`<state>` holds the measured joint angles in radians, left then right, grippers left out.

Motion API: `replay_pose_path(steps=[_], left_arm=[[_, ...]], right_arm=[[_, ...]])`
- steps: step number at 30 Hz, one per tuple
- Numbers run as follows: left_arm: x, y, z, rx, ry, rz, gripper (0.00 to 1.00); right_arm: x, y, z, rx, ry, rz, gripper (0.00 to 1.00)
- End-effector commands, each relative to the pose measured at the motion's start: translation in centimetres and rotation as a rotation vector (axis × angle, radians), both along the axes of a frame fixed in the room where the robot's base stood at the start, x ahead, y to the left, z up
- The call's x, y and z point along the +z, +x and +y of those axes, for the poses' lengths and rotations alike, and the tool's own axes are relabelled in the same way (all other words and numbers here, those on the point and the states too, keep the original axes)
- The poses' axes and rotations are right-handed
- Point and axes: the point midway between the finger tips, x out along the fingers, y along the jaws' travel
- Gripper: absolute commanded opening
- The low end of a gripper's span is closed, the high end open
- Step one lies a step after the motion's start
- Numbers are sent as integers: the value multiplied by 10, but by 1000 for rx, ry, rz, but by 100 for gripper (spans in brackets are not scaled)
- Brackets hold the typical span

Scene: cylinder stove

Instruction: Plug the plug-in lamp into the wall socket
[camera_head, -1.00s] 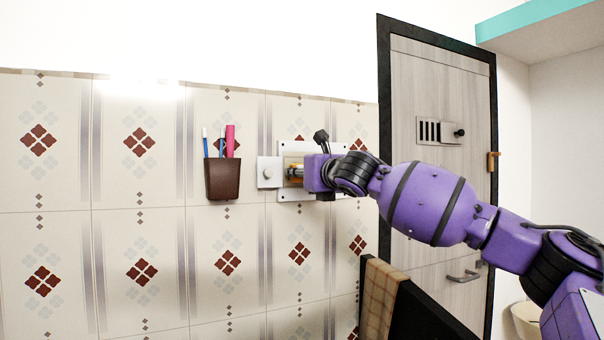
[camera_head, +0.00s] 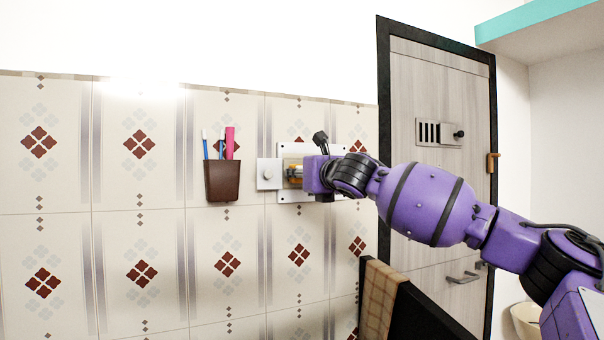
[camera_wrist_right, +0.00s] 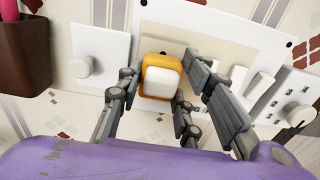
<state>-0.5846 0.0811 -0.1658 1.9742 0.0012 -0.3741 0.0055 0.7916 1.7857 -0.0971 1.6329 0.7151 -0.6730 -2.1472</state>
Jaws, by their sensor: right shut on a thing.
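The plug-in lamp (camera_wrist_right: 162,78), orange with a white front, is between the fingers of my right gripper (camera_wrist_right: 158,88) in the right wrist view. The gripper is shut on it. In the head view the lamp (camera_head: 294,172) shows as a small orange piece in front of the white wall plate (camera_head: 284,151). The lamp lies against or very close to the plate; I cannot tell whether its prongs are inside the socket. The socket holes are hidden behind the lamp and fingers. In the right wrist view the plate (camera_wrist_right: 215,28) carries switches right of the lamp. My left gripper is not in view.
A white knob plate (camera_head: 268,173) sits just left of the wall plate. A brown cup (camera_head: 222,181) with brushes hangs further left. A door (camera_head: 440,190) stands at the right. A checkered cloth (camera_head: 378,300) hangs below my right arm. The tiled wall at left is clear.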

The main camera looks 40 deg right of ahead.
Motion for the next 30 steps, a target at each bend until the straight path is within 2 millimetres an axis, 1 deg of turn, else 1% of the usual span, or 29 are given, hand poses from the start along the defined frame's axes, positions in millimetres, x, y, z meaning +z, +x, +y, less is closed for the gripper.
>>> replay_pose_path(steps=[17, 30], left_arm=[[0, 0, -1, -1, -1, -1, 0], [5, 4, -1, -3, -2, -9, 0]], right_arm=[[0, 0, 0, 0, 0, 0, 11], [0, 0, 0, 0, 1, 0, 11]])
